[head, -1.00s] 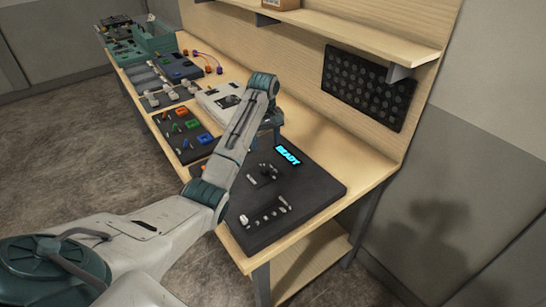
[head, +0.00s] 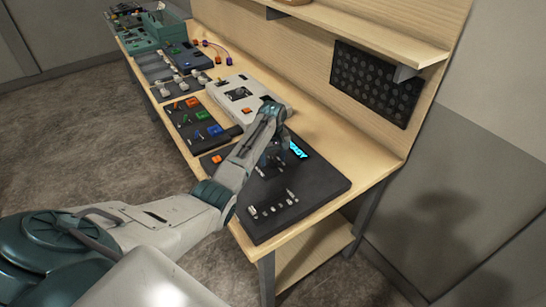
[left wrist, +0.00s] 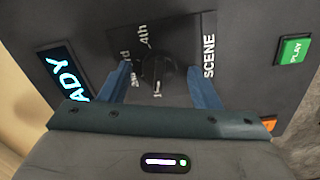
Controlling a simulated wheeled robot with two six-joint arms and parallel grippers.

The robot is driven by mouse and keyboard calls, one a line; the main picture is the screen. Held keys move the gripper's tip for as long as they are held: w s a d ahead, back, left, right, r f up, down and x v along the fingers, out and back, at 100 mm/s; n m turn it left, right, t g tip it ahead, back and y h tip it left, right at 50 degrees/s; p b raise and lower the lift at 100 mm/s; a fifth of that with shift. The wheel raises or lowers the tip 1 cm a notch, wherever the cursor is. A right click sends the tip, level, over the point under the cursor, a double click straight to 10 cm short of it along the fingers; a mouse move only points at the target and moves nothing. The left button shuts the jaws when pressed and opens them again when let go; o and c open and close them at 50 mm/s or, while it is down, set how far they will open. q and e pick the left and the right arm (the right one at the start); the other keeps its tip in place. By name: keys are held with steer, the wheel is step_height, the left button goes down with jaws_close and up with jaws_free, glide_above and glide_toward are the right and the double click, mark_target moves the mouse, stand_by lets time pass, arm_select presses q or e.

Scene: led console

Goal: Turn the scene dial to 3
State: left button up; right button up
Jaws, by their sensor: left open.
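The scene dial (left wrist: 158,76) is a round black knob on a dark plate, with the word SCENE beside it and position marks around it; "1" and "4th" can be read, the others are partly covered. My left gripper (left wrist: 163,88) is open, with one blue finger on each side of the dial; I cannot tell whether they touch it. In the head view my left gripper (head: 277,150) is over the dark console (head: 318,180) and hides the dial. The lit cyan READY display (left wrist: 63,75) is partly covered by the gripper. My right gripper is not in view.
A green PLAY button (left wrist: 292,50) sits right of the dial. Several small controls (head: 274,206) line the console's front. A white device (head: 240,95) and a panel of coloured switches (head: 197,125) stand farther along the bench. A shelf (head: 350,35) overhangs the back.

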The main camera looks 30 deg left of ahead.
arm_select(q)
steer(key=shift+c, duration=0.4)
steer(key=c, duration=0.9)
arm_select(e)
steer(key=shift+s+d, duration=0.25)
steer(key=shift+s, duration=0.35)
